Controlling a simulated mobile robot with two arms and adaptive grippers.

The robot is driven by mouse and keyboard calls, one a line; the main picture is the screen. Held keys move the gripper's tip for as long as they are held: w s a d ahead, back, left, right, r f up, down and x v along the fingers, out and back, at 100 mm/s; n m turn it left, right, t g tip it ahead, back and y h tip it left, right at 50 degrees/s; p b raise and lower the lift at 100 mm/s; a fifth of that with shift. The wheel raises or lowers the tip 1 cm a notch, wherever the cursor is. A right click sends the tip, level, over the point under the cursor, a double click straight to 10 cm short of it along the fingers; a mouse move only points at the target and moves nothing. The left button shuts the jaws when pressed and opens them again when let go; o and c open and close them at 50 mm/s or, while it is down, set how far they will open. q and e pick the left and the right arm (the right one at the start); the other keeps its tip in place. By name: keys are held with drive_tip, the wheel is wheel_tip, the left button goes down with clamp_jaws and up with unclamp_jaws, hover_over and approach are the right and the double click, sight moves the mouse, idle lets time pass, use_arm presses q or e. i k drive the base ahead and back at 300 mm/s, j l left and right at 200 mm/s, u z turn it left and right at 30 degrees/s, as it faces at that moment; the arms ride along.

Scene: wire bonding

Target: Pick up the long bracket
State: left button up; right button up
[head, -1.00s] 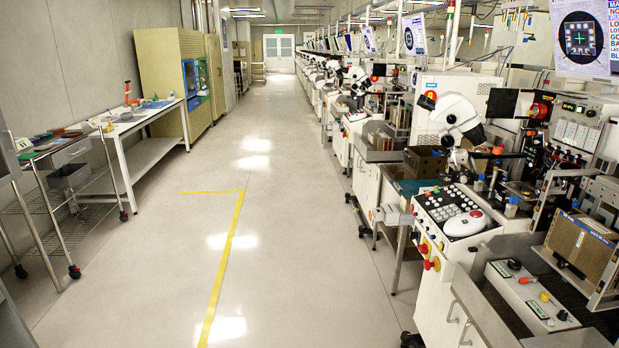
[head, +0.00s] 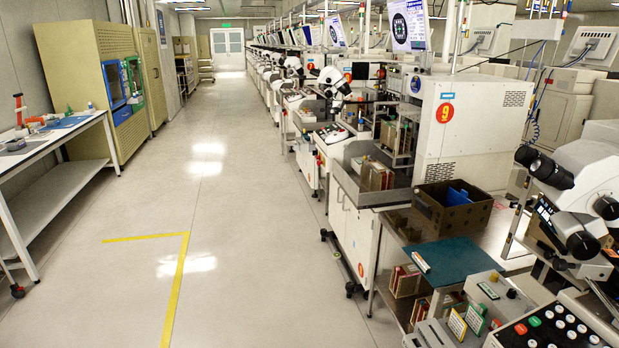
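I cannot make out a long bracket in the head view. A bench on the right (head: 480,215) carries a brown box (head: 452,208) with a blue item inside and a dark green mat (head: 452,258). Magazines with red and tan edges (head: 406,281) stand below the mat. A white table (head: 52,140) at the left holds small tools and a blue mat, too small to tell apart. Neither of my grippers is in view.
A wide clear aisle (head: 215,250) with a yellow floor line (head: 175,290) runs ahead. Wire bonding machines line the right side, with a microscope (head: 580,195) close at the right edge. A yellow cabinet (head: 88,85) stands at the left.

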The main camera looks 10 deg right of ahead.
sight(396, 215)
drive_tip(key=i+z, duration=0.1)
drive_tip(key=i, duration=0.75)
drive_tip(key=i+j, duration=0.1)
drive_tip(key=i, duration=0.8)
drive_tip(key=z, duration=0.05)
